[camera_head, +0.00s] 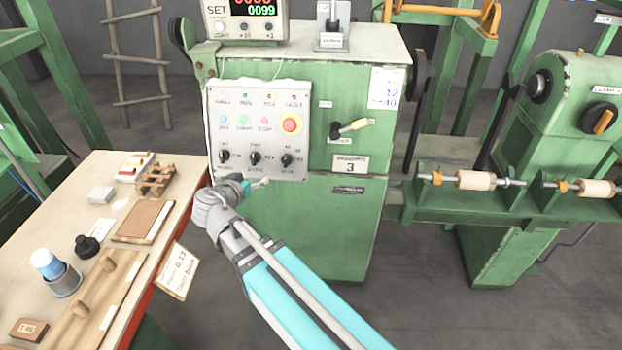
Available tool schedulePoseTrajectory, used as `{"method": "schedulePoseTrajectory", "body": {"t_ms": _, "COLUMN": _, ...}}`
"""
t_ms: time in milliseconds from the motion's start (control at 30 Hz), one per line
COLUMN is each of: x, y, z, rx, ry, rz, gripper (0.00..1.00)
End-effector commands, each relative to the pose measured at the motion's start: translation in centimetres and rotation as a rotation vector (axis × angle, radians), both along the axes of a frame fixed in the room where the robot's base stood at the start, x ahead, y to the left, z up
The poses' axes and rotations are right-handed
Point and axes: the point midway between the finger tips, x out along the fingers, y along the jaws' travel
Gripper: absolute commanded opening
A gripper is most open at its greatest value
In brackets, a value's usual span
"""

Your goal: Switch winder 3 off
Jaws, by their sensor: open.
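Winder 3 is a green cabinet (330,240) with a plate (349,164) reading 3 on its front. My gripper (262,183) is open and empty, in front of the panel's lower edge, below the black knobs. Contact with the panel cannot be told.
A counter display (245,30) and a grey lever box (331,38) sit on top of the cabinet. A workbench (180,165) with small parts stands at the left. Another green machine (560,110) with a black-and-yellow knob and coil spindles stands at the right.

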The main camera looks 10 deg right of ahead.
Motion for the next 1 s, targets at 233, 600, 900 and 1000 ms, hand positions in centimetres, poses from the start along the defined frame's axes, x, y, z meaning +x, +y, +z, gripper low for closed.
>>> {"method": "schedulePoseTrajectory", "body": {"t_ms": 233, "x": -0.8, "y": -3.3, "z": 0.5, "rx": 0.014, "ry": 0.143, "rz": -0.044, "gripper": 0.94}}
{"method": "schedulePoseTrajectory", "body": {"t_ms": 600, "x": -2.5, "y": -7.4, "z": 0.6, "rx": 0.054, "ry": 0.359, "rz": -0.073, "gripper": 0.94}}
{"method": "schedulePoseTrajectory", "body": {"t_ms": 900, "x": -4.2, "y": -10.0, "z": 1.0, "rx": 0.105, "ry": 0.529, "rz": -0.065, "gripper": 0.94}}
{"method": "schedulePoseTrajectory", "body": {"t_ms": 1000, "x": -4.8, "y": -10.7, "z": 1.2, "rx": 0.126, "ry": 0.584, "rz": -0.058, "gripper": 0.94}}
